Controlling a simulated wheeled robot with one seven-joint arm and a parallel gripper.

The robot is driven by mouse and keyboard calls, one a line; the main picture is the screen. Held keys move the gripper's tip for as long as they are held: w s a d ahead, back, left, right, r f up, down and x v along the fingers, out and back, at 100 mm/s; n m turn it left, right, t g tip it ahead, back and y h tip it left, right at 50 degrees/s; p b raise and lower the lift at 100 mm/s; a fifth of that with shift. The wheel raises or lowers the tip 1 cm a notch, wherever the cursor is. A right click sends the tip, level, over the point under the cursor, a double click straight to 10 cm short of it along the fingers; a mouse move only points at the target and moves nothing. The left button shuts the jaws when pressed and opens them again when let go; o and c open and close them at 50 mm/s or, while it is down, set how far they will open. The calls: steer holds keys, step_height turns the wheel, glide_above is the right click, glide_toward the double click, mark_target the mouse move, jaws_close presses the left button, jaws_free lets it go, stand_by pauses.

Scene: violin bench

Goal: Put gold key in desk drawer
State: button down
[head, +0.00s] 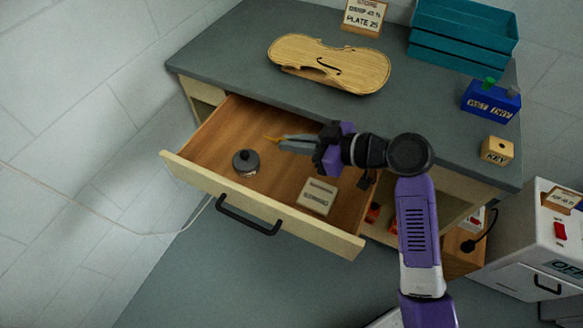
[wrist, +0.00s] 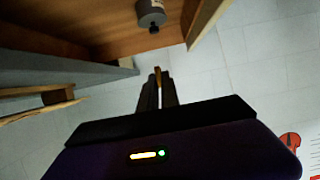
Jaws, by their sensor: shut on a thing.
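The desk drawer (head: 200,182) is pulled open below the desk top in the head view. My gripper (head: 284,143) reaches over the open drawer from the right. It is shut on the gold key (head: 270,139), whose gold end sticks out past the fingertips towards the left. In the wrist view the gold key (wrist: 157,74) shows as a small gold tip between the fingers of my gripper (wrist: 157,88). The rest of the key is hidden by the fingers. The key appears above the drawer floor; its exact height is hard to tell.
A dark round pot (head: 245,162) and a labelled pale box (head: 317,195) lie in the drawer. The desk top (head: 230,60) holds a violin plate (head: 330,62), a blue WET/DRY holder (head: 490,100), teal trays (head: 463,35) and a KEY block (head: 497,151). Bare drawer floor lies between them.

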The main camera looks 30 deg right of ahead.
step_height(320, 180, down, 10)
steer(key=shift+f+b, duration=0.2)
steer(key=shift+b, duration=0.3)
steer(key=shift+f+b, duration=0.4)
steer(key=shift+b, duration=0.05)
steer(key=shift+f, duration=0.2)
steer(key=c, duration=1.6)
jaws_free()
steer(key=shift+r, duration=0.1)
